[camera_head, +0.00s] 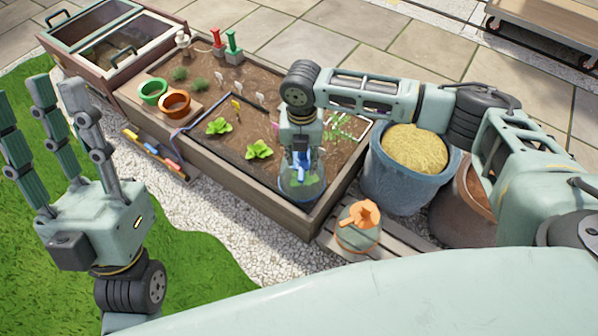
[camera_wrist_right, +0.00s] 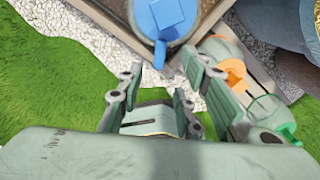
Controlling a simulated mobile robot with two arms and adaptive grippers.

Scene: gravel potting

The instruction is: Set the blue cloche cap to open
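The blue cloche cap (camera_head: 301,163) sits on top of a clear cloche (camera_head: 302,187) at the near corner of the planter bed. In the right wrist view the cap (camera_wrist_right: 172,18) is at the top edge, with a blue tab (camera_wrist_right: 160,54) pointing down the picture. My right gripper (camera_head: 300,150) hangs down over the cloche and partly hides the cap in the head view. In the right wrist view its fingers (camera_wrist_right: 165,82) are spread, with nothing between them; contact with the tab is not clear. My left gripper (camera_head: 52,88) is raised, fingers up, open and empty.
An orange-topped jar (camera_head: 358,228) stands on slats (camera_head: 395,246) right of the cloche. A green-lidded jar (camera_wrist_right: 285,131) shows beside it in the wrist view. A straw-filled bin (camera_head: 383,181) stands behind. Seedlings (camera_head: 259,150) grow in the bed. Gravel and grass lie in front.

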